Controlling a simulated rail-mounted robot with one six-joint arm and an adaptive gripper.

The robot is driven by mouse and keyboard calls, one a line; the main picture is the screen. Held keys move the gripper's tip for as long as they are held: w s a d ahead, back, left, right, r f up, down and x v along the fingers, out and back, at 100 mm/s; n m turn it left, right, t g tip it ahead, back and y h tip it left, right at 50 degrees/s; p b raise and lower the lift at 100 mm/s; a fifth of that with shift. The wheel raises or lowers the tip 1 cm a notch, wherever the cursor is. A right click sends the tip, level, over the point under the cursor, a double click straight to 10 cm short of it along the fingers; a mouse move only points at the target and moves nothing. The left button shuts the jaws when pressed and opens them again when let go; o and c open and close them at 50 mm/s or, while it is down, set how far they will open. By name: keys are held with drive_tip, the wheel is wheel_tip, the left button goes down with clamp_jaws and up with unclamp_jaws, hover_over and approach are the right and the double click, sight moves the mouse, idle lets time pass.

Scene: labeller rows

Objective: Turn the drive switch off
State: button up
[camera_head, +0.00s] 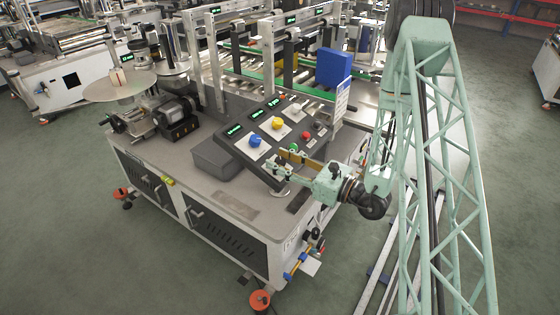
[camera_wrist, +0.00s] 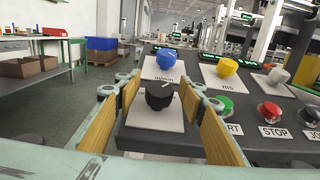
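A black rotary knob (camera_wrist: 157,97) sits on a white square plate (camera_wrist: 150,120) at the near left corner of the sloped control panel. My gripper (camera_wrist: 163,88) is open, with one wood-coloured finger pad on each side of the knob in the wrist view. A gap shows on both sides; I cannot tell how deep the fingers reach around it.
A blue knob (camera_wrist: 168,60), a yellow knob (camera_wrist: 227,67), a green START button (camera_wrist: 225,106) and a red STOP button (camera_wrist: 269,112) are close by on the panel. A grey box (camera_head: 216,158) stands left of the panel. A blue box (camera_head: 333,67) is behind it.

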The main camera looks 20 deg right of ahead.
drive_tip(key=c, duration=0.9)
drive_tip(key=shift+n+g+y, duration=0.5)
drive_tip(key=shift+n+y, duration=0.1)
drive_tip(key=shift+n, duration=0.2)
drive_tip(key=n+g+y, duration=0.1)
drive_tip(key=n+g, duration=0.2)
drive_tip(key=n+g+y, duration=0.2)
drive_tip(key=n+g, duration=0.1)
drive_tip(key=shift+n+g+y, duration=0.3)
drive_tip(key=shift+g, duration=0.1)
drive_tip(key=n+g+p, duration=0.1)
drive_tip(key=n+g, duration=0.5)
drive_tip(key=shift+a+g, duration=0.1)
drive_tip(key=shift+g, duration=0.3)
drive_tip(key=shift+s+n+g+h+p, duration=0.15)
drive_tip(key=shift+n+g+h+p, duration=1.05)
drive_tip(key=shift+n+g, duration=1.5)
drive_tip(key=shift+g+h+b, duration=0.3)
drive_tip(key=shift+h, duration=0.1)
drive_tip(key=o, duration=0.9)
